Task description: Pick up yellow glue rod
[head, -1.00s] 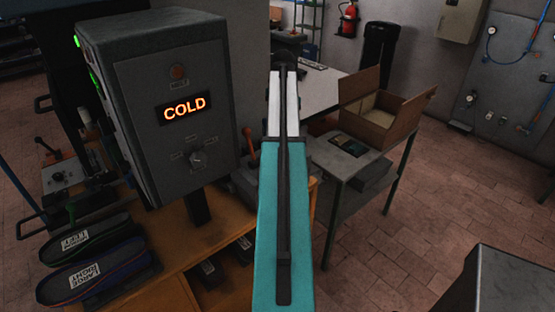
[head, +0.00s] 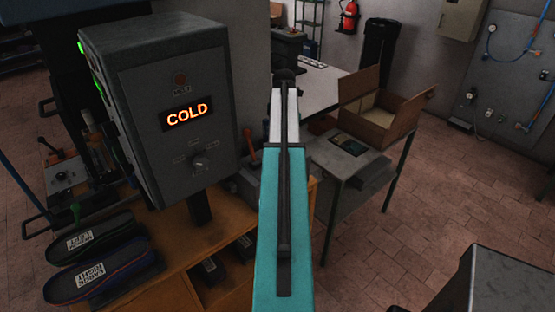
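I see no yellow glue rod in the head view. My arm's teal and white link rises through the middle of the picture, with a dark joint at its far end. My gripper does not show; the arm may hide it, or it is out of the picture.
A grey control box (head: 205,155) reading COLD stands over a wooden bench (head: 190,247) at left. Two insoles (head: 92,240) lie below it at left. A small table (head: 345,180) bears an open cardboard box (head: 390,120). Brick floor (head: 470,190) is open at right.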

